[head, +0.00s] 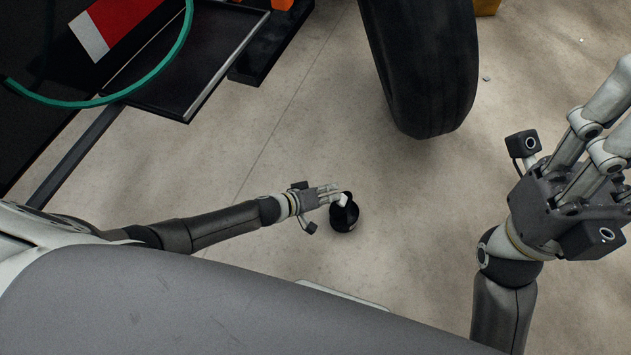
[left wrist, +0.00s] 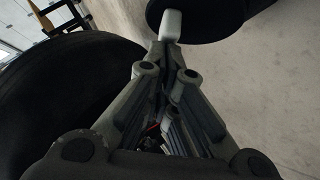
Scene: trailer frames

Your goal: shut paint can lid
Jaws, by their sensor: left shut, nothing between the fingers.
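A small black paint can (head: 344,218) stands on the concrete floor below the middle of the head view. A dark flap at its top, which looks like its lid, is partly hidden behind my fingers. My left gripper (head: 341,199) is shut and empty, its light fingertips right at the top of the can. In the left wrist view the closed fingertips (left wrist: 171,24) lie against or just beside a black rounded disc (left wrist: 212,18), probably the lid; contact is unclear. My right gripper (head: 618,115) is raised at the right, its fingertips cut off by the picture edge.
A large black tyre (head: 420,70) stands beyond the can. A dark trailer frame (head: 190,70) with a red and white marking and a green hose (head: 150,80) fills the upper left. Concrete floor around the can is clear.

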